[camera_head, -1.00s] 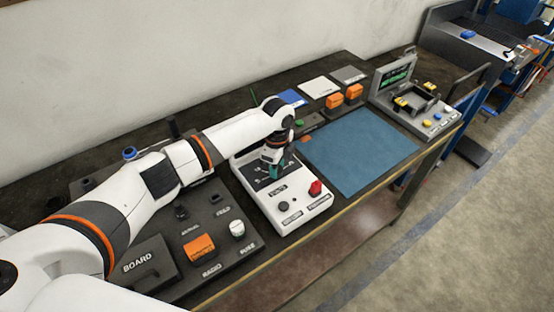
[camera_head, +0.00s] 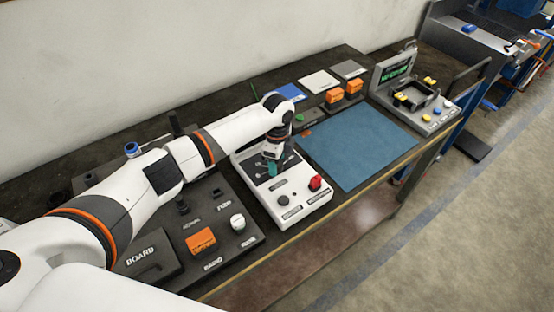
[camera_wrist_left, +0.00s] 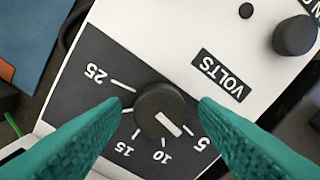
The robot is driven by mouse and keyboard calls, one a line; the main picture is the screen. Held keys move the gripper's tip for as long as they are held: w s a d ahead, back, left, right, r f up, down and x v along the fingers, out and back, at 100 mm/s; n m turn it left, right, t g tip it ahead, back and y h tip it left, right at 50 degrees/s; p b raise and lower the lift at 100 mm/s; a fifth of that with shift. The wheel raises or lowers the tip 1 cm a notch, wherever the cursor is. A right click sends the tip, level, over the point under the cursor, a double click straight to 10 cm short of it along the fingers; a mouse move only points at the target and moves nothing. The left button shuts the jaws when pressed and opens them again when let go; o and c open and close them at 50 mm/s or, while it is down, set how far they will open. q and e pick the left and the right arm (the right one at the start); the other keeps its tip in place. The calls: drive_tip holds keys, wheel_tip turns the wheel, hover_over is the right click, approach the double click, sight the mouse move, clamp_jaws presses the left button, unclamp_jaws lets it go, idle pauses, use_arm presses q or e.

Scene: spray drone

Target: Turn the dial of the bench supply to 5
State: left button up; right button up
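The bench supply (camera_head: 283,212) is a white box with a black dial plate on the bench. Its round black dial (camera_wrist_left: 152,98) shows in the left wrist view, with a white pointer mark aimed to the lower right, between the 10 and the 5 (camera_wrist_left: 199,141). My left gripper (camera_head: 272,171) is over the dial plate, pointing down. In the left wrist view its teal fingers (camera_wrist_left: 160,104) stand open on either side of the dial, with gaps visible. The gripper hides the dial in the head view. My right gripper is not in view.
The supply also has a red switch (camera_head: 315,183) and a dark knob (camera_wrist_left: 295,36). A blue mat (camera_head: 360,148) lies to its right. A grey board with an orange block (camera_head: 201,241) is to its left. A test station (camera_head: 437,112) stands at the far right.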

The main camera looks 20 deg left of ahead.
use_arm(q)
wheel_tip(320, 180, up, 12)
drive_tip(key=b, duration=0.2)
idle(0.4)
drive_tip(key=shift+f, duration=0.1)
idle(0.4)
